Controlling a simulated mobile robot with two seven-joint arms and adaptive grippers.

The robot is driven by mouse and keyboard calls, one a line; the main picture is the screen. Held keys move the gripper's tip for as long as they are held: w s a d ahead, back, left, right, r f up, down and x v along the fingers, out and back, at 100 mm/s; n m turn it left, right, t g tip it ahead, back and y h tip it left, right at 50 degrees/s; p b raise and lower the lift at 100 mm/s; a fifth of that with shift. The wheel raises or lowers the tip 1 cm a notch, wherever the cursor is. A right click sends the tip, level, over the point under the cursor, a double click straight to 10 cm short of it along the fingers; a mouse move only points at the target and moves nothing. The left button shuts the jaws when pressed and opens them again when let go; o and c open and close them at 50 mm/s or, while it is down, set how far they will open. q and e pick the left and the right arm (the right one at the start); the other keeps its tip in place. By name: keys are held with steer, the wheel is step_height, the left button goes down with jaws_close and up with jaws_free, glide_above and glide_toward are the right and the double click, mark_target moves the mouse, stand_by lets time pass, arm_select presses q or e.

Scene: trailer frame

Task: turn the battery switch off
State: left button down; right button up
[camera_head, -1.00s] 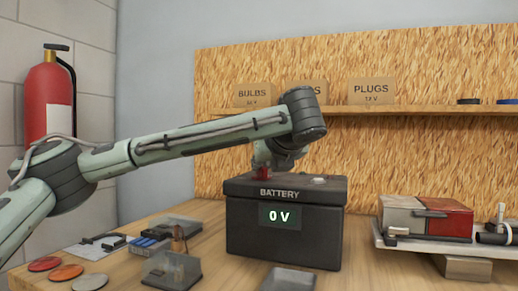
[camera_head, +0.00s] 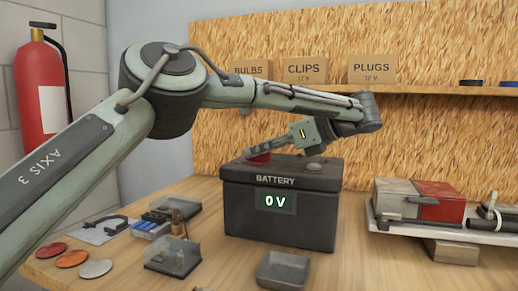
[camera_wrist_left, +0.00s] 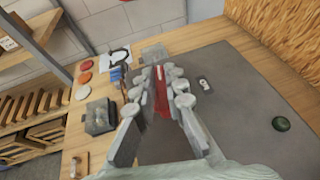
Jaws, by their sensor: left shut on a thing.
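The black battery box (camera_head: 280,218) stands on the wooden bench, and its front display (camera_head: 275,201) reads 0 V. The red battery switch (camera_head: 258,160) is on the left part of its lid. My left gripper (camera_head: 256,151) reaches it from the upper right, with the hand tilted. In the left wrist view the red switch handle (camera_wrist_left: 161,92) shows between the two rows of finger pads of the left gripper (camera_wrist_left: 163,78), which is shut on it. The fingers partly hide the switch and its base. My right gripper is in neither view.
A round terminal (camera_head: 313,167) sits on the lid to the right of the switch. Clear bins (camera_head: 172,256) and coloured discs (camera_head: 72,259) lie at the left front. A white tray (camera_head: 420,229) with a red-and-white box is at right. A shelf (camera_head: 430,91) with cartons runs behind.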

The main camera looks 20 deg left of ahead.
arm_select(q)
steer(key=shift+d+f+n+g, duration=0.1)
steer(key=shift+f+n+g, duration=0.1)
steer(key=shift+n+g, duration=0.35)
steer(key=shift+f+n+g, duration=0.2)
steer(key=shift+n+g, duration=0.15)
steer(key=shift+g, duration=0.4)
steer(key=c, duration=1.7)
jaws_free()
steer(key=shift+d, duration=0.1)
steer(key=shift+o, duration=0.6)
steer(key=shift+r, duration=0.15)
